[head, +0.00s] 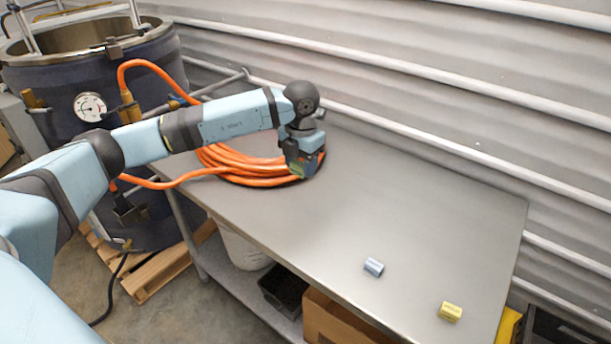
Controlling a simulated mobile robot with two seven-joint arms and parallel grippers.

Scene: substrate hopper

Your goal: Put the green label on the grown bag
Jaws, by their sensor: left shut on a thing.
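My left gripper (302,168) reaches in from the left and points down over the coiled orange hose at the far left part of the steel table. It is shut on a small green piece, the green label (298,169), which shows only in part between the fingers. I cannot make out the grown bag in this view. My right gripper is not in view.
The orange hose (225,172) lies coiled on the steel table (420,215) and runs to a large dark vessel (70,85) with a gauge at left. A corrugated wall closes off the back. The table's middle is clear. A bucket and boxes stand below.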

